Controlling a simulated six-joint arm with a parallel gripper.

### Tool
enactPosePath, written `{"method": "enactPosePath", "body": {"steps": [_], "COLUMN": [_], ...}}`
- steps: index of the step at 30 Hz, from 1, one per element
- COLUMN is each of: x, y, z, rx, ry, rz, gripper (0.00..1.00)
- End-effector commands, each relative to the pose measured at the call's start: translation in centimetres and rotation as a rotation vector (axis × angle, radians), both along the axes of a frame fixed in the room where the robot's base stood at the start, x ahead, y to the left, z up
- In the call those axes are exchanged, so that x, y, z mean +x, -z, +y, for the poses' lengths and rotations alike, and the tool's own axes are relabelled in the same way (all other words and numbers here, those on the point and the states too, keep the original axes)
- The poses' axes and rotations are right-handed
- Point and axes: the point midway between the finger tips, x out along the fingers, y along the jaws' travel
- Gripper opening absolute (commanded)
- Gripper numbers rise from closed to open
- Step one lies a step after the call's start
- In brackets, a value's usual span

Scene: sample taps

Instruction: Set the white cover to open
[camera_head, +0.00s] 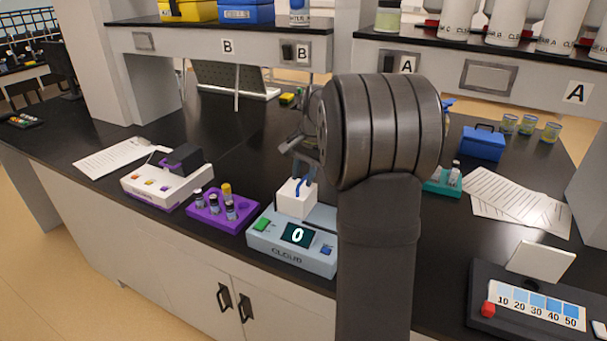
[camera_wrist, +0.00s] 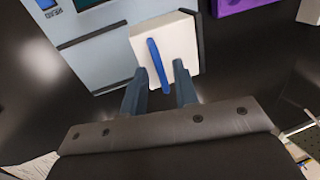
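The white cover (camera_head: 293,203) is a boxy white block on the light-blue device (camera_head: 315,262) marked CLOUD, whose display reads 0. A curved blue handle (camera_wrist: 155,62) runs along the cover's face in the wrist view, where the white cover (camera_wrist: 180,42) also shows. My gripper (camera_wrist: 161,72) is open, with its two fingers apart on either side of the handle's near end. I cannot tell whether they touch it. In the head view my gripper (camera_head: 301,166) is just above the cover, and my arm hides part of the device's right side.
A purple rack (camera_head: 222,212) with several vials and a white device with a dark top (camera_head: 167,178) stand to the left. At right are a teal rack (camera_head: 442,183), papers (camera_head: 520,203), a blue box (camera_head: 483,143) and a colour-scale device (camera_head: 535,303) with a raised white panel.

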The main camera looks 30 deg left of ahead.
Motion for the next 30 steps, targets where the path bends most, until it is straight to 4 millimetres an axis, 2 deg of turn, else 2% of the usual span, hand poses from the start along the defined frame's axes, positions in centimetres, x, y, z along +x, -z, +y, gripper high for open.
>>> {"method": "enactPosePath", "body": {"steps": [1, 3, 4, 12, 14, 21, 24, 30], "x": [0.0, 0.0, 0.0, 0.1, 0.1, 0.2, 0.1, 0.1], "y": [0.0, 0.0, 0.0, -0.1, -0.1, -0.1, -0.1, -0.1], "z": [0.0, 0.0, 0.0, -0.4, -1.3, -7.1, -8.7, -9.6], "rx": [0.000, 0.000, 0.000, 0.000, 0.000, -0.001, 0.000, 0.000], "ry": [0.000, 0.000, 0.000, 0.001, 0.004, 0.006, 0.004, 0.000], "rz": [0.000, 0.000, 0.000, -0.001, -0.001, -0.001, -0.001, -0.002], "gripper": [0.17, 0.03, 0.00, 0.00, 0.00, 0.00, 0.00, 0.00]}}
